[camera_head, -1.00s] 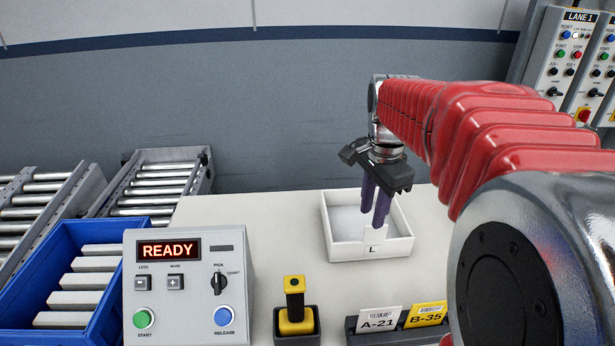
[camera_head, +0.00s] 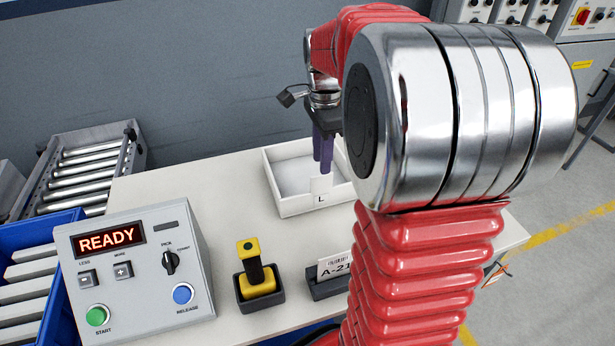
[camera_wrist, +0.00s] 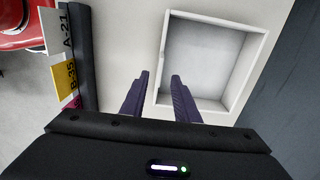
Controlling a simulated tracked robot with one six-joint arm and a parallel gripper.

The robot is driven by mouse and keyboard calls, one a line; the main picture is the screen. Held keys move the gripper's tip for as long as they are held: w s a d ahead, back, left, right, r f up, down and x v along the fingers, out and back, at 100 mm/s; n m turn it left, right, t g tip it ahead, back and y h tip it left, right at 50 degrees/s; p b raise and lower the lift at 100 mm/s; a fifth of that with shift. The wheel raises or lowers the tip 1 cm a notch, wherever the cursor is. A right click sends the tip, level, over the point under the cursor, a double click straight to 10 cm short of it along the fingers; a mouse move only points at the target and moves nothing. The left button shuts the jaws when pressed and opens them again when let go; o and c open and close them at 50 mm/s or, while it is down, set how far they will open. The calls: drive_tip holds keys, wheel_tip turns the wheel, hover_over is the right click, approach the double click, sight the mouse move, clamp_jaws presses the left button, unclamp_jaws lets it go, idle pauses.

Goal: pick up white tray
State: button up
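The white tray (camera_head: 288,206) is an open square box with a label marked L on its near wall, standing on the pale table. It also shows in the wrist view (camera_wrist: 256,62), empty inside. My gripper (camera_head: 322,170) points down at the tray's near side, just by the L label. In the wrist view its two purple fingers (camera_wrist: 160,76) are apart, with the tray's wall showing between their tips. I cannot tell whether they touch it. My arm hides the tray's right part in the head view.
A control box (camera_head: 137,262) reading READY stands at the front left. A yellow-and-black holder (camera_head: 257,278) and a black card rack (camera_head: 326,287) stand in front of the tray. A blue bin (camera_head: 42,228) and a roller conveyor (camera_head: 88,172) are at the left.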

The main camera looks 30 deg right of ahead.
hover_over(321, 189)
drive_tip(key=shift+w+f, duration=0.2)
drive_tip(key=shift+f, duration=2.6)
drive_tip(key=shift+d, duration=0.1)
drive_tip(key=shift+d+f, duration=0.1)
drive_tip(key=shift+f, duration=2.5)
clamp_jaws()
